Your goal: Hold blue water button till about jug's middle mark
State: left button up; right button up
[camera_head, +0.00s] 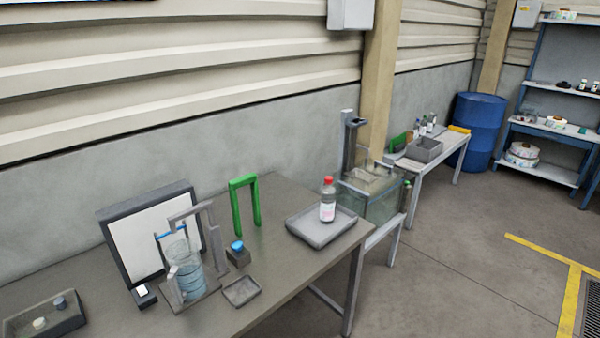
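A clear jug (189,279) stands on a grey base under a grey dispenser frame (213,226), in front of a white-faced panel with a dark frame (128,241). The jug has a pale blue tint and faint lines around it. Its exact water level and middle mark are too small to tell. The blue button (237,245) sits on a small dark box to the right of the jug, with nothing touching it. A second dark box with a white button (142,290) stands left of the jug. Neither of my grippers is in view.
A green arch (236,208) stands behind the blue button. A small grey tray (241,291) lies in front of it. A larger tray (306,234) holds a red-capped bottle (328,204) at right.

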aim_at(236, 246)
jog(key=i+l+u, duration=0.1)
jog(key=i+l, duration=0.2)
jog(key=i+l+u, duration=0.15)
jog(key=i+l, duration=0.15)
jog(key=l, duration=0.15)
jog(key=i+l+u, duration=0.1)
jog(key=i+l, duration=0.15)
jog(key=l, duration=0.2)
